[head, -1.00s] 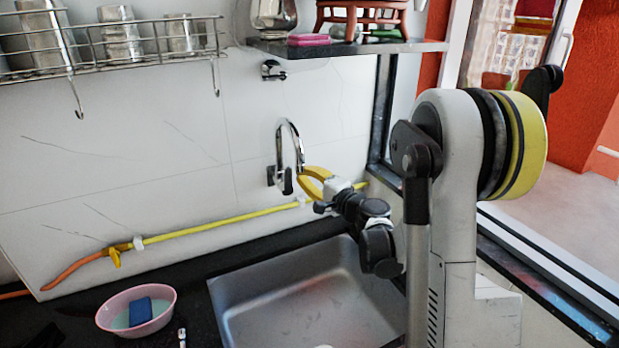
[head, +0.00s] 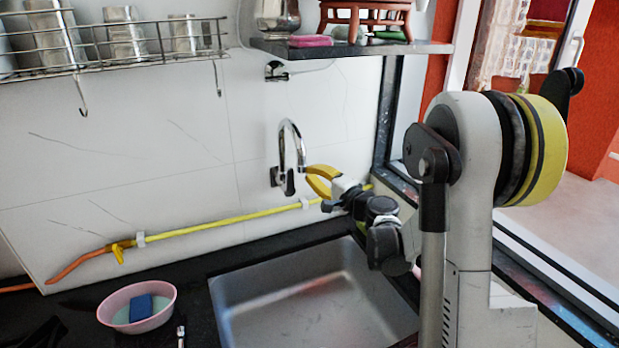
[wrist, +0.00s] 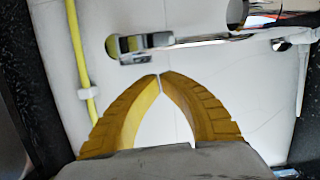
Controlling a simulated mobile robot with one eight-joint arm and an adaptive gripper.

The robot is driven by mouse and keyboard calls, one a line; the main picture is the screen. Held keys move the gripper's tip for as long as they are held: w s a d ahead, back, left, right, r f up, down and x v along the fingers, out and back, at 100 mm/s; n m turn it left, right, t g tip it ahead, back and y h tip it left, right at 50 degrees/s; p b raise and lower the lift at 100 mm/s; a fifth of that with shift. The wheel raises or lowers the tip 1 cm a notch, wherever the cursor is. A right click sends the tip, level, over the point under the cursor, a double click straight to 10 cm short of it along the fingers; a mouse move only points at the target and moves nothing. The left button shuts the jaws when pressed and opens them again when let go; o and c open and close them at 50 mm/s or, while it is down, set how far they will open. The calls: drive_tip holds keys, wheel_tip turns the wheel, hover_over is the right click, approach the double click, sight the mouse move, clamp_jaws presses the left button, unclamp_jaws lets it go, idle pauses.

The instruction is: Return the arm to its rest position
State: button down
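My gripper (head: 310,175) has yellow curved fingers and is at the end of my arm, above the back of the sink. In the head view it appears just right of the chrome tap (head: 292,140); how far apart they are in depth I cannot tell. In the wrist view the fingertips of my gripper (wrist: 160,76) meet, with only a pale surface showing between the curved fingers. It holds nothing. My arm is bent, with its forearm reaching toward the tiled wall.
A steel sink (head: 235,300) lies below. A pink bowl (head: 170,300) with a blue sponge (head: 140,308) stands left of it. A yellow pipe (head: 225,220) runs along the wall. A shelf (head: 350,48) and wire rack (head: 130,55) hang above. A window frame is at the right.

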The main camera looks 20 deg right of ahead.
drive_tip(key=p+v, duration=0.2)
drive_tip(key=v, duration=0.8)
drive_tip(key=shift+d, duration=0.3)
